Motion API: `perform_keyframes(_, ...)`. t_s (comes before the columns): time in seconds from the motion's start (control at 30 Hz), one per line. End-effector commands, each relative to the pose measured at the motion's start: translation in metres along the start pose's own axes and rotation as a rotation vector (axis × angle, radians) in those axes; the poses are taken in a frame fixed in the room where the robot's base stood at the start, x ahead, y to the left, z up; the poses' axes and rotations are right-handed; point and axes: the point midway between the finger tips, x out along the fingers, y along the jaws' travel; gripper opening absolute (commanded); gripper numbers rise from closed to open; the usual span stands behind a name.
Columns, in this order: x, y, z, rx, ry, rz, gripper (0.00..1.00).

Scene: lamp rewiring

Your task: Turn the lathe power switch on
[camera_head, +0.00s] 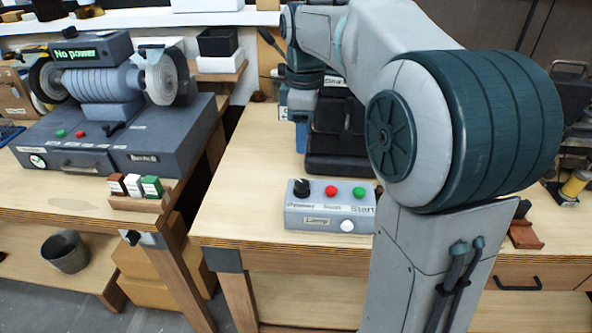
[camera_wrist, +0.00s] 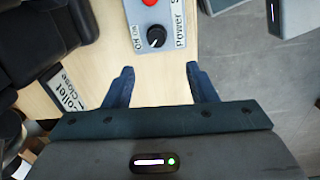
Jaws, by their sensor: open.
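A grey control box (camera_head: 330,218) sits near the front edge of the wooden bench. It carries a black rotary knob (camera_head: 301,188), a red button (camera_head: 331,190) and a green button (camera_head: 358,191). In the wrist view the knob (camera_wrist: 156,37) is beside "Power" lettering and ON/OFF marks; its exact setting is too small to tell. My gripper (camera_wrist: 161,86) is open and empty, its two blue fingers apart on either side of the knob's line and short of it. In the head view my gripper is partly hidden near the bench's back.
A grey machine (camera_head: 110,85) at left has a display (camera_head: 88,50) reading "No power". A small block rack (camera_head: 140,196) stands before it. Black equipment (camera_head: 340,145) stands behind the control box. A "Collet Close" label (camera_wrist: 68,88) shows left of my fingers.

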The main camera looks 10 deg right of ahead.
Motion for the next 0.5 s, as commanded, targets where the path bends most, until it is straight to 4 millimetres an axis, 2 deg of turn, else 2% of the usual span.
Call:
perform_keyframes(0.17, 0.003, 0.01, -0.003, -0.068, 0.0, -0.014, 0.52)
perform_keyframes(0.27, 0.013, 0.009, -0.003, -0.071, 0.0, -0.015, 0.52)
perform_keyframes(0.5, 0.062, 0.008, -0.002, -0.068, -0.001, -0.017, 0.52)
